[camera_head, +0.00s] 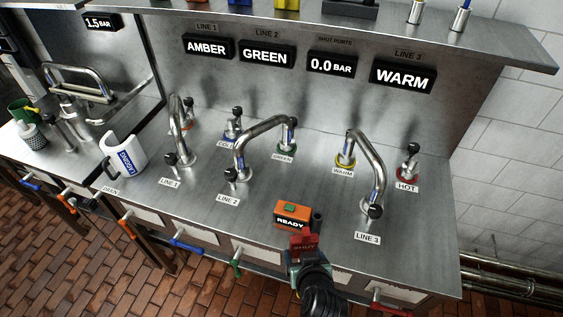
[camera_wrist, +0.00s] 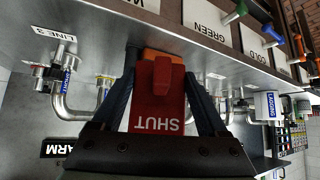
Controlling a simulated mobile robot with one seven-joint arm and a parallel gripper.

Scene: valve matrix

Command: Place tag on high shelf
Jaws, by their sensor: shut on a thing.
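A red tag marked SHUT (camera_wrist: 157,100) is held between the fingers of my gripper (camera_wrist: 165,75) in the wrist view. In the head view the red tag (camera_head: 304,246) shows at the end of my gripper (camera_head: 305,255), just in front of the orange READY box (camera_head: 292,213) near the bench's front edge. I cannot tell whether the tag touches the box or bench. The high shelf (camera_head: 480,35) runs along the top of the back panel, above the displays.
Bent pipes stand on the steel bench (camera_head: 250,200), including the LINE 3 pipe (camera_head: 376,170) right of my gripper.

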